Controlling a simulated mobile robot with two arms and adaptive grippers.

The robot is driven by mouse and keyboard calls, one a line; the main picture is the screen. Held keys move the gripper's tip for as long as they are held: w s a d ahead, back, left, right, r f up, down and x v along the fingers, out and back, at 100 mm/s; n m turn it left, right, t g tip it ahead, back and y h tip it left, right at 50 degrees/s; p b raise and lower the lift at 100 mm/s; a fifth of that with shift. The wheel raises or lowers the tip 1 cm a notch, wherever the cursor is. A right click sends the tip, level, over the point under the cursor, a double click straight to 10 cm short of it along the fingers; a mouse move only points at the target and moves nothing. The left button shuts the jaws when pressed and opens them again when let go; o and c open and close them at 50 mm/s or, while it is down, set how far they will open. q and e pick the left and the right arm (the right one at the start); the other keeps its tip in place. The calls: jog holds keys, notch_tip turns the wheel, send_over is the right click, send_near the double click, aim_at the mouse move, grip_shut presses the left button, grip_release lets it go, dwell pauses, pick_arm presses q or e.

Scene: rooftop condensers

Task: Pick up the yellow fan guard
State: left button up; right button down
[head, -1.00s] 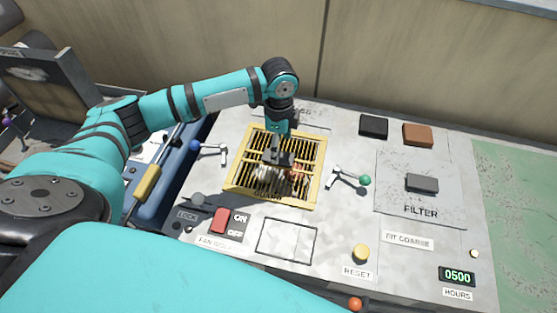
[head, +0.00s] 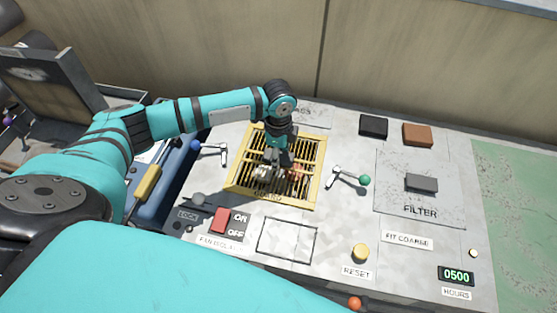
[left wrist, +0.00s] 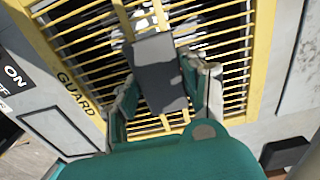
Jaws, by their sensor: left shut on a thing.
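The yellow fan guard (head: 301,202), a square frame with slats, lies on the grey panel over the fan opening. It also fills much of the left wrist view (left wrist: 63,52), with the word GUARD on its edge. My left gripper (head: 277,164) is at the middle of the guard, pointing down. In the left wrist view its fingers stand on both sides of a grey block-shaped handle (left wrist: 158,72) on the guard, and it is shut on this handle. Parts of the fan show between the slats. I cannot see any gap under the guard. My right gripper is not in view.
A blue-knobbed latch (head: 208,149) and a green-knobbed latch (head: 350,178) flank the guard, their arms turned away from it. A red switch (head: 221,219), an empty outlined square (head: 286,240) and a yellow button (head: 361,252) lie nearer. A wall (head: 430,60) stands behind.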

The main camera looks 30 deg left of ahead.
pick_arm(q)
grip_shut()
jog(key=shift+r, duration=0.1)
